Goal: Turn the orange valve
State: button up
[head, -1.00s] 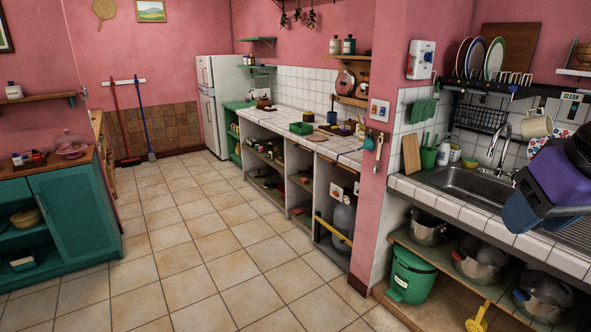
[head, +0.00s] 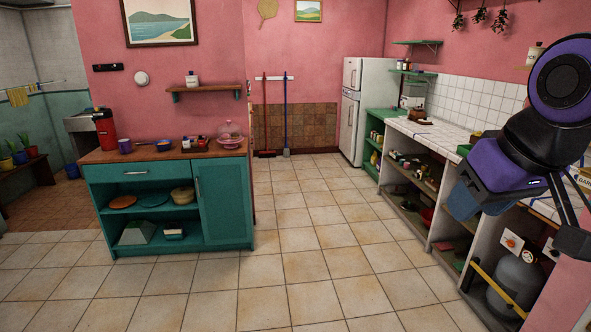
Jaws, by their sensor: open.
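A small orange valve (head: 511,243) shows on a white plate at the lower right, under the counter. It is small in the picture, and I cannot tell which way its handle points. A grey gas cylinder (head: 516,285) stands below it, behind a yellow bar. My gripper (head: 573,228) is at the right edge, with dark finger parts showing. It is open and holds nothing that I can see. It appears apart from the valve. My purple and black arm covers part of the counter.
The tiled floor (head: 309,265) is clear in the middle. A teal cabinet (head: 225,205) stands at the left. The white-tiled counter (head: 440,133) with open shelves runs along the right. A fridge (head: 368,105) and two brooms are at the back.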

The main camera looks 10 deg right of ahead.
aim_at(511, 243)
jog(key=i+j+z, duration=0.1)
jog(key=i, duration=0.45)
jog(key=i+j+z, duration=0.1)
jog(key=i, duration=0.45)
jog(key=i+j+z, duration=0.1)
jog(key=i, duration=0.4)
jog(key=i+j+z, duration=0.2)
jog(key=i+z, duration=0.25)
jog(key=i+j+z, duration=0.25)
jog(key=z, duration=0.2)
jog(key=i+j+z, duration=0.25)
jog(key=j+z, duration=0.25)
jog(key=i+j+z, duration=0.2)
jog(key=j+z, duration=0.25)
jog(key=i+j+z, duration=0.2)
jog(key=j, duration=0.25)
jog(key=j+z, duration=0.2)
jog(key=j, duration=0.2)
jog(key=k, duration=0.05)
